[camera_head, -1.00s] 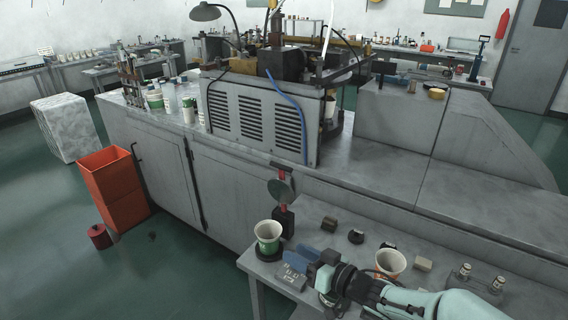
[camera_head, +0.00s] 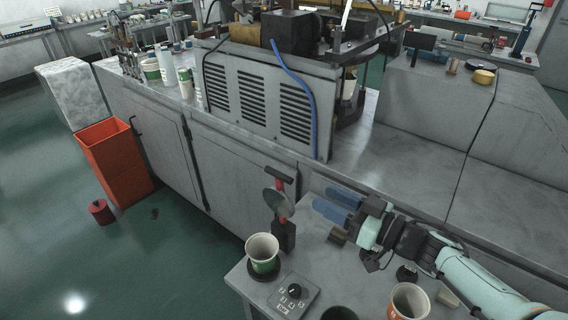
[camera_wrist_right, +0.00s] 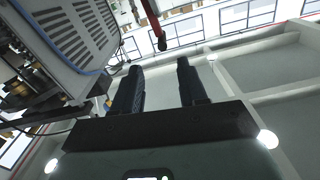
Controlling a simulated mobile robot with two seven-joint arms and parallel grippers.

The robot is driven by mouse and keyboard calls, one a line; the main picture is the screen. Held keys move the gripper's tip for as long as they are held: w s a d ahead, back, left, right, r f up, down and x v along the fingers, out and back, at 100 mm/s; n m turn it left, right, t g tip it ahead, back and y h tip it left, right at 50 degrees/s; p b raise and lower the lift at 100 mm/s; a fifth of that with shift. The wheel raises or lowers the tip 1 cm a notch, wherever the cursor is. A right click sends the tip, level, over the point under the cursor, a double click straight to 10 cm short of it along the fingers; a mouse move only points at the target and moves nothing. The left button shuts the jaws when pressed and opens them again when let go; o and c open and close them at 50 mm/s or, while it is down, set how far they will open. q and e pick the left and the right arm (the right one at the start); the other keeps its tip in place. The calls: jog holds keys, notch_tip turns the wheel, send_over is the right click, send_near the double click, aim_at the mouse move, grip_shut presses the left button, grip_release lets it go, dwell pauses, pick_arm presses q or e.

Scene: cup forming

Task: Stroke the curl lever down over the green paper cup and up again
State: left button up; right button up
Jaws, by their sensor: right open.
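The green paper cup (camera_head: 262,255) stands upright, mouth up, on a dark round base at the small table's left corner. Behind it rises the curl lever (camera_head: 281,183), with a red arm and dark crossbar raised above a round grey disc (camera_head: 278,203) and a black block (camera_head: 284,236). My right gripper (camera_head: 336,201) is open and empty, to the right of the lever and apart from it, blue fingers pointing left. In the right wrist view, a red bar with a dark end, which looks like the lever (camera_wrist_right: 153,22), shows beyond the open fingers (camera_wrist_right: 158,85). My left gripper is out of view.
A control box with a knob (camera_head: 291,297) lies right of the green cup. Another paper cup (camera_head: 408,302) with an orange mark stands near my right arm. The grey cabinet with a louvred machine (camera_head: 258,105) stands behind the table.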

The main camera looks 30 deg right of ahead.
aim_at(264, 167)
jog(key=x, duration=1.3)
jog(key=shift+w+a+r, duration=0.1)
jog(key=shift+a+r, duration=0.05)
jog(key=shift+a, duration=0.05)
grip_shut()
